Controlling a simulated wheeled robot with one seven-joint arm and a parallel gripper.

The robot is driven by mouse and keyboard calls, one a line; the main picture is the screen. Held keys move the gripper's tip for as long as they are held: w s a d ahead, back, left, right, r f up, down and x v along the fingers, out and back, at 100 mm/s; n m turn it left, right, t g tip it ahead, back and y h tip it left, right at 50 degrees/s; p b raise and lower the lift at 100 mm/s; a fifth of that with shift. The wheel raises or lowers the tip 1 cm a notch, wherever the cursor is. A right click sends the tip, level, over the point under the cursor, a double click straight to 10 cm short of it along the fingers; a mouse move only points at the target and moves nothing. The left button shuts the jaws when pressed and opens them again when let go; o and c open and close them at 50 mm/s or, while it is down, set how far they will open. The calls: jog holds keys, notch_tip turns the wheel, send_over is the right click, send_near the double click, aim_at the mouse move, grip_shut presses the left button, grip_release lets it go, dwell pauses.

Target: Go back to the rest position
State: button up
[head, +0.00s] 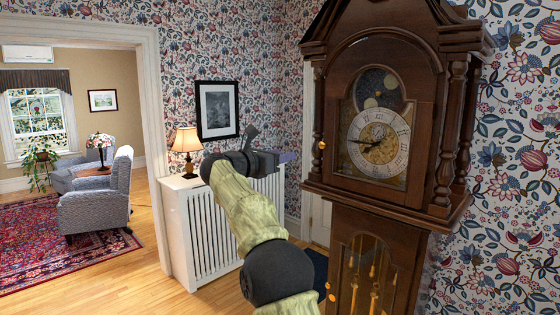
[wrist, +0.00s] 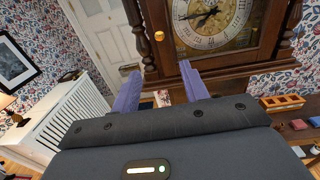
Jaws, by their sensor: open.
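My gripper (head: 280,157) is raised in front of the white radiator cover, to the left of the tall clock in the head view. In the wrist view its two purple fingers (wrist: 158,88) stand wide apart with nothing between them. The dark wooden longcase clock (head: 447,110) stands upright on the right, its round dial (head: 379,143) showing; the dial also shows in the wrist view (wrist: 215,20). The clock's lower case has a glazed front with hanging weights (head: 372,275). My gripper looks apart from the clock, and its fingertips are small in the head view.
A white radiator cover (head: 216,235) with a lit lamp (head: 187,142) stands against the wall. A white door (wrist: 103,25) is beyond the fingers. A wooden tray (wrist: 282,102) is at the right in the wrist view. Open floor (head: 150,285) lies left, towards armchairs (head: 95,205) and a rug (head: 60,245).

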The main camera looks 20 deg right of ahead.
dwell(0.4)
jog(key=w+a+f+n+t+y, duration=0.1)
jog(key=a+f+n+t+y, duration=0.25)
jog(key=n, duration=0.75)
jog(key=w+a+f+n+t+y, duration=0.15)
jog(key=a+n+t+y, duration=0.3)
jog(key=n, duration=0.65)
jog(key=s+a+f+n+g+y, duration=0.1)
jog(key=s+a+f+n+y, duration=0.2)
jog(key=f+n, duration=0.35)
jog(key=s+a+f+n+g+y, duration=0.1)
jog(key=s+f+n+y, duration=0.3)
jog(key=s+f+n, duration=0.25)
jog(key=s+f+n+g, duration=0.6)
jog(key=s+f, duration=0.5)
jog(key=s, duration=0.5)
jog(key=s+f+n+g, duration=0.5)
jog(key=s+f, duration=0.5)
jog(key=s, duration=0.5)
jog(key=shift+s+d+f+n+g+y, duration=0.35)
jog(key=shift+d+f+n+g+y, duration=0.1)
jog(key=shift+n, duration=0.75)
